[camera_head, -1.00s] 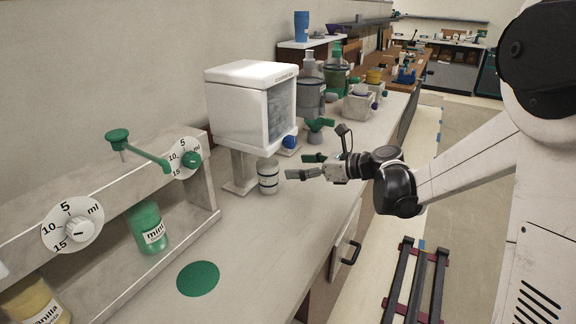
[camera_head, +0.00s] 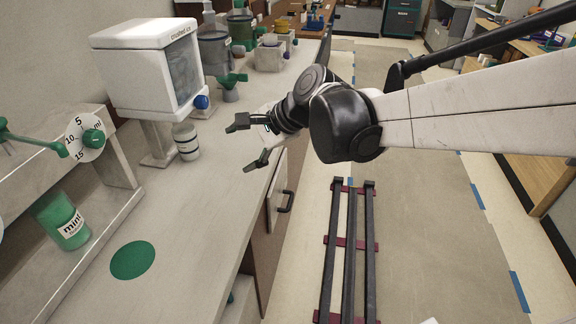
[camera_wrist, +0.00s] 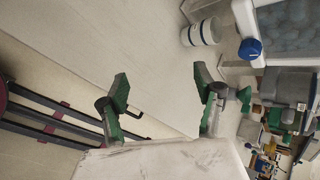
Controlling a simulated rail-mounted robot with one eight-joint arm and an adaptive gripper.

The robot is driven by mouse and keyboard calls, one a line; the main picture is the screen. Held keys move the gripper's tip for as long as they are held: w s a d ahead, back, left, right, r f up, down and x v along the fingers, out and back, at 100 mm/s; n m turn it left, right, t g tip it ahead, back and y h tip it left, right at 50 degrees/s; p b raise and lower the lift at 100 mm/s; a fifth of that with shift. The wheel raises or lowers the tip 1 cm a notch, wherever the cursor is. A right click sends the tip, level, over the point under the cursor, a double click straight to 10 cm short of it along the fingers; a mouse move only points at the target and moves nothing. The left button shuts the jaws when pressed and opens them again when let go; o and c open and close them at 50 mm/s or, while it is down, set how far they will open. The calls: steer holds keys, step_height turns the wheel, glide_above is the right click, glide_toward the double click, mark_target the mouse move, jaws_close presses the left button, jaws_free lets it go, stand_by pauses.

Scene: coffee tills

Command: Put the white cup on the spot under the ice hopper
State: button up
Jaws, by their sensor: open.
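The white cup (camera_head: 187,143), with dark bands, stands upright on the counter by the front of the ice hopper (camera_head: 140,75). The hopper is a white box labelled crushed ice, with a clear front and a blue knob, raised on a stand. In the wrist view, the cup (camera_wrist: 203,32) is near the top, beside the hopper's blue knob. My gripper (camera_head: 243,147) is open and empty to the right of the cup, apart from it, near the counter's front edge. Its two fingers (camera_wrist: 161,90) are spread in the wrist view, with nothing between them.
A green round spot (camera_head: 133,260) lies on the counter nearer me. The syrup rack with a mint jar (camera_head: 64,222) is at the left. A green-topped dispenser (camera_head: 231,90) and several jars stand beyond the hopper. The counter (camera_head: 190,215) between spot and cup is clear.

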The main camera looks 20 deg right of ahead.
steer(key=s+d+f+n+h, duration=0.1)
steer(key=s+d+n+h, duration=0.2)
steer(key=s+n, duration=0.3)
steer(key=s+d+f+n+h, duration=0.1)
steer(key=s+d+n+h, duration=0.2)
steer(key=s, duration=0.9)
steer(key=d+n, duration=0.3)
steer(key=n, duration=0.1)
steer(key=shift+d+f+h, duration=0.15)
steer(key=shift+f+h, duration=0.15)
steer(key=shift+r+p, duration=0.3)
